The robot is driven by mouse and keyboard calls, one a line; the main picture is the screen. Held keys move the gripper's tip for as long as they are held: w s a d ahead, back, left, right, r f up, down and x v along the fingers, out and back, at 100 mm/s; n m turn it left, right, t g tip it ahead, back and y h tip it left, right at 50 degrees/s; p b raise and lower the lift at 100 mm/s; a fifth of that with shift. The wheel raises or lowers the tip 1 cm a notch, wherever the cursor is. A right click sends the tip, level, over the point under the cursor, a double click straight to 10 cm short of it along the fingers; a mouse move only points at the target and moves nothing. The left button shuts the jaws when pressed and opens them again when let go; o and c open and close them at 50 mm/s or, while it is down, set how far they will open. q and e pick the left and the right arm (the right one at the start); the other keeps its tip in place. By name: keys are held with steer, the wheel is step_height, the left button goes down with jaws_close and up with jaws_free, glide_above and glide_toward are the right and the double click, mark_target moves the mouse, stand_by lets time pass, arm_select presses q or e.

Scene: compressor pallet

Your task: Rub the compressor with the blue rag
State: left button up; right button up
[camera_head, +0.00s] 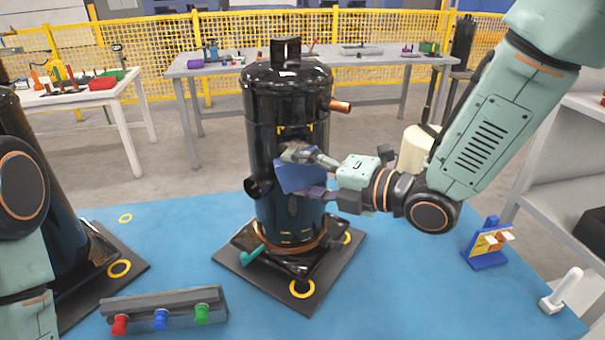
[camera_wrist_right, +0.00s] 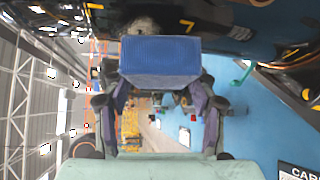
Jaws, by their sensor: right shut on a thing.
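The compressor (camera_head: 288,105) is a glossy black upright cylinder with a copper stub on its right side. It stands on a dark square base plate (camera_head: 318,272) on the blue table. My right gripper (camera_head: 308,178) is shut on the blue rag (camera_head: 300,179) in front of the compressor's middle. The rag looks like a folded blue block between the fingers in the right wrist view (camera_wrist_right: 160,58). It appears against or very close to the black side; I cannot tell if it touches. My left arm shows at the left edge, but its gripper is out of view.
A second dark cylinder (camera_head: 58,185) on a plate stands at left. A grey rack (camera_head: 163,306) with red, blue and green knobs lies at the front. A blue stand (camera_head: 487,243) and a white-handled tool (camera_head: 561,291) are at right. The blue table (camera_head: 390,295) is clear between them.

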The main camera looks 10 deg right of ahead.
steer(key=shift+a+r, duration=0.15)
steer(key=shift+a, duration=0.05)
steer(key=shift+w+d, duration=0.15)
steer(key=shift+w, duration=0.35)
steer(key=shift+w, duration=0.1)
